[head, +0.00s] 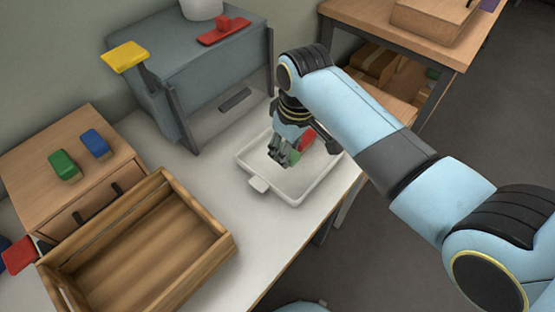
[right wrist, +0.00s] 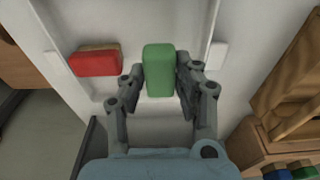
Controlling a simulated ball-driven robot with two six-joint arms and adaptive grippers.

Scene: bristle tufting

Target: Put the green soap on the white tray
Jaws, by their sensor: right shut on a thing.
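The green soap (right wrist: 159,70) is a rounded green block between the fingers of my right gripper (right wrist: 155,88). The gripper is shut on it. In the head view my right gripper (head: 284,160) points down over the white tray (head: 290,195), and only a bit of the soap (head: 295,156) shows beside the fingers. The tray's rim and side handle (right wrist: 218,55) also show in the right wrist view. I cannot tell whether the soap touches the tray floor. My left gripper is not in view.
A red block (right wrist: 96,62) lies in the tray beside the soap. A wooden crate (head: 215,218) stands at the front left. A drawer unit (head: 20,170) behind it bears another green block (head: 63,165) and a blue block (head: 95,143). A grey cabinet (head: 180,60) stands behind.

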